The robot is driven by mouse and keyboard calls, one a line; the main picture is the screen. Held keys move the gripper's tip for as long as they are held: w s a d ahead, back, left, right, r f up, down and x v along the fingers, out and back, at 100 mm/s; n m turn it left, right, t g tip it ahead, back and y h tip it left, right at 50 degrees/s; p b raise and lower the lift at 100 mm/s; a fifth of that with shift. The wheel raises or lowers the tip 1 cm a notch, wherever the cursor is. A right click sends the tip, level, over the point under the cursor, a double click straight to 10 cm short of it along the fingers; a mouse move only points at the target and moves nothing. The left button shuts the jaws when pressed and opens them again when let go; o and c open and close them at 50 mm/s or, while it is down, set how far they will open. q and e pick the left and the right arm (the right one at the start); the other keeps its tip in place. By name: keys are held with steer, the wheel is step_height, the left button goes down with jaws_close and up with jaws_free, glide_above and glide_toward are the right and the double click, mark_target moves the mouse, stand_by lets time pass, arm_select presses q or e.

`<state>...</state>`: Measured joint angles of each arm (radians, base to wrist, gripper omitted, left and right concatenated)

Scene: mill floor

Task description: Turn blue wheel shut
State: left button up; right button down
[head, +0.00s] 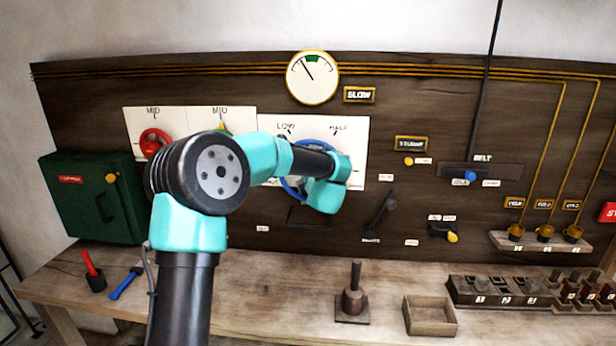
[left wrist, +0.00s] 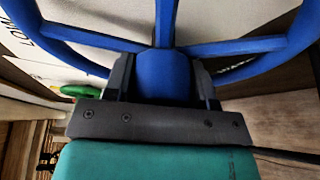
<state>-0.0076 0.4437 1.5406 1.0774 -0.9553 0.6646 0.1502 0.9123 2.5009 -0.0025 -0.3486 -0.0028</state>
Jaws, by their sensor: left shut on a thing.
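The blue wheel (head: 289,187) is on a white panel in the middle of the dark wall board, with LOW and HALF marks above it. My left arm covers most of it in the head view. In the left wrist view the wheel's spokes and rim (left wrist: 75,38) fill the upper part. My left gripper (left wrist: 163,72) is shut on a blue part of the wheel, with one dark finger on each side. The head view hides its fingertips behind my wrist. My right gripper is in neither view.
A red wheel (head: 152,140) and a partly hidden green one (head: 224,128) are to the left. A round gauge (head: 313,77) above has its needle left of a green band. A SLOW sign (head: 359,95) is beside it. A wooden box (head: 431,328) stands on the bench.

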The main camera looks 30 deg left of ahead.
arm_select(q)
steer(key=shift+f+n+h, duration=0.15)
steer(key=shift+n+h, duration=0.25)
steer(key=shift+n, duration=0.3)
steer(key=o, duration=0.9)
steer(key=shift+s+d, duration=0.1)
steer(key=v, duration=1.7)
steer(key=shift+r, duration=0.3)
